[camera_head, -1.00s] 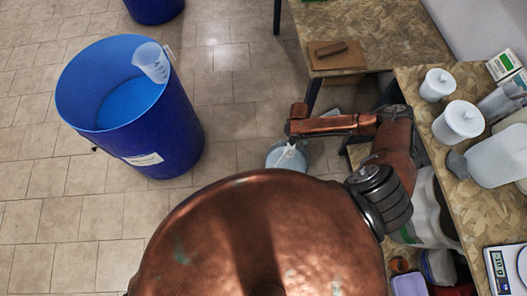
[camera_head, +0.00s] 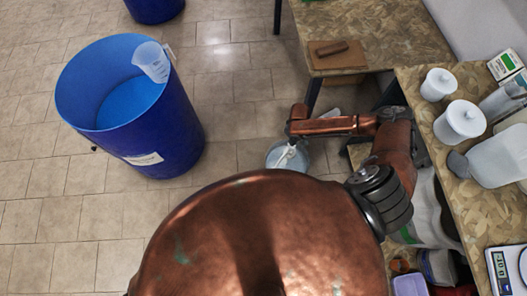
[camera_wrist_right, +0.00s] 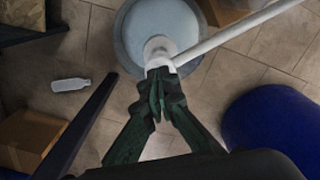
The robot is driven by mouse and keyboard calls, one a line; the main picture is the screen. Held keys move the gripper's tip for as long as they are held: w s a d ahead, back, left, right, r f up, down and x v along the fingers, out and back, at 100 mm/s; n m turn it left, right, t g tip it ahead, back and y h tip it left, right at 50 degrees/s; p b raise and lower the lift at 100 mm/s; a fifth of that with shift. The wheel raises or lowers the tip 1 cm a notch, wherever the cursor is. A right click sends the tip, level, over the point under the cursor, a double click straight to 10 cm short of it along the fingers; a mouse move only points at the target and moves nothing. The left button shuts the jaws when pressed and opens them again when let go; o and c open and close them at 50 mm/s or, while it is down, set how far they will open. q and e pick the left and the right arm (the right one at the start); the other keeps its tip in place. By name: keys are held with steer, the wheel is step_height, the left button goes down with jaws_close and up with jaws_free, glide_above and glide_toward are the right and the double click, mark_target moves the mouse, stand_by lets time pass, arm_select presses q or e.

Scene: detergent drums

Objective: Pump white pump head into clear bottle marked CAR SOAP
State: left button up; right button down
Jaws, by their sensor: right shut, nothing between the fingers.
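The white pump head (camera_wrist_right: 158,47) stands on a round pale blue-grey container top (camera_wrist_right: 140,18) in the right wrist view. Its long white spout (camera_wrist_right: 235,33) reaches to the upper right. My right gripper (camera_wrist_right: 157,84) is shut and empty, its fingertips over or against the near side of the pump head; I cannot tell whether they touch. In the head view the container (camera_head: 304,158) and white pump (camera_head: 287,156) show partly behind my copper body, below my right wrist. A small whitish bottle (camera_wrist_right: 70,85) is on the floor; no CAR SOAP marking is readable. My left gripper is out of view.
A large blue drum (camera_head: 165,125) with a clear measuring jug (camera_head: 152,62) stands on the left; blue also shows in the wrist view (camera_wrist_right: 272,125). Chipboard tables (camera_head: 385,30) with white lidded jars (camera_head: 460,121) and a scale (camera_head: 503,270) are on the right. Tiled floor lies between.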

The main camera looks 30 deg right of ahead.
steer(key=shift+a+f+b, duration=0.1)
steer(key=shift+f+b, duration=1.1)
steer(key=shift+f, duration=1.35)
step_height(320, 180, up, 6)
steer(key=p, duration=0.6)
steer(key=shift+r, duration=0.1)
